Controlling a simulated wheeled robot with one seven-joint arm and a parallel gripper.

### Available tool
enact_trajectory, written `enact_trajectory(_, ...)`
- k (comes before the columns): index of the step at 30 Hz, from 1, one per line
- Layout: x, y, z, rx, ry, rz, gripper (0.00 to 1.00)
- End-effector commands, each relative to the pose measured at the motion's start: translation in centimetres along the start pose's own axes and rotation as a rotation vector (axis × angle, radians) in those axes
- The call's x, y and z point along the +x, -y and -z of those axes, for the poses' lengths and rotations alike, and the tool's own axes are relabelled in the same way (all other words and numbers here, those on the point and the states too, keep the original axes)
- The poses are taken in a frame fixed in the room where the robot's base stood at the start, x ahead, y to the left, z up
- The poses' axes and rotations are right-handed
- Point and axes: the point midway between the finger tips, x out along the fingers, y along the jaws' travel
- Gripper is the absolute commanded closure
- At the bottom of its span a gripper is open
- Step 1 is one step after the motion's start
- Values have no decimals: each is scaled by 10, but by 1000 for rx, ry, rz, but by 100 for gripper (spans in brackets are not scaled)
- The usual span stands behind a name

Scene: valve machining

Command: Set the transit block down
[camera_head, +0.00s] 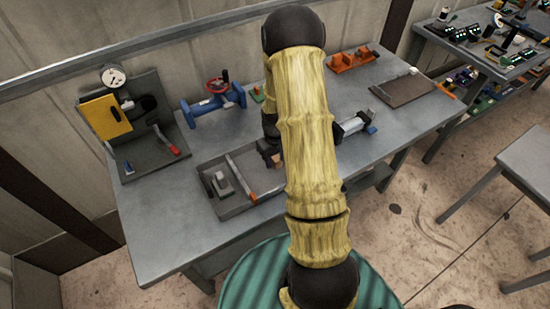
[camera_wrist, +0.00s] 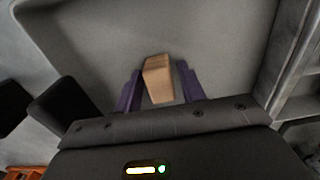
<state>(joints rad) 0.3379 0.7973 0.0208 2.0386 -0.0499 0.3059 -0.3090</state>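A tan wooden block, which I take to be the transit block (camera_wrist: 158,80), sits between the two purple fingers of my gripper (camera_wrist: 160,85) in the wrist view. The fingers stand close on either side of it, and it looks slightly tilted between them. A narrow gap may show at its right side. In the head view my gripper (camera_head: 270,150) is over the right part of the grey tray (camera_head: 228,205), with a small brown piece of the block (camera_head: 275,159) showing at its tip. My arm hides part of the tray. Grey tray floor lies below the block in the wrist view.
The tray's left compartment holds a grey block (camera_head: 222,184). A gauge fixture (camera_head: 150,120) stands at the left, and a blue valve (camera_head: 213,103) behind the tray. A silver cylinder part (camera_head: 350,126) lies right of my arm. The table's front left is clear.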

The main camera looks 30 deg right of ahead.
Motion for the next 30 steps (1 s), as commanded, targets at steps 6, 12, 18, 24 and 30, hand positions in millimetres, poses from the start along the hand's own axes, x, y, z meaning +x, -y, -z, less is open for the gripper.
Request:
enact_trajectory(6, 0, 0, 0, 0, 0, 0, 53)
enact_trajectory(12, -6, 0, 0, 1, -1, 0, 53)
enact_trajectory(18, -25, -1, 1, 1, -3, -1, 53)
enact_trajectory(24, -59, 1, 2, -2, -5, -2, 53)
enact_trajectory(30, -96, 1, 1, -3, -5, -2, 53)
